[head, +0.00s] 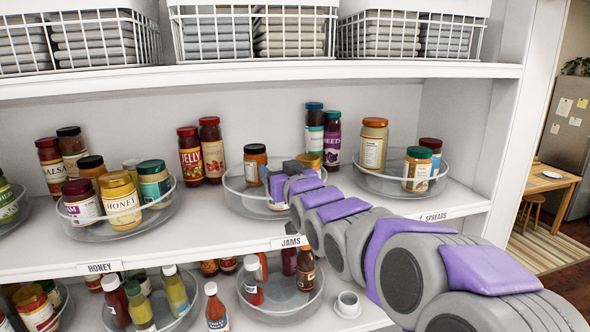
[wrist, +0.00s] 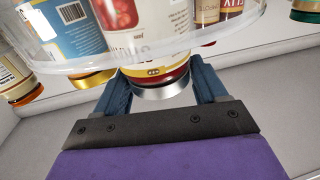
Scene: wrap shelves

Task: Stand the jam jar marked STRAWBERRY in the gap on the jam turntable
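The jam turntable (head: 236,196) is a clear round tray on the middle shelf above the JAMS tag. Its clear rim (wrist: 80,64) crosses the top of the wrist view.
Taller jars (head: 212,150) stand behind left. The honey turntable (head: 165,208) and spreads turntable (head: 366,182) flank it. Wire baskets (head: 255,35) sit above.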

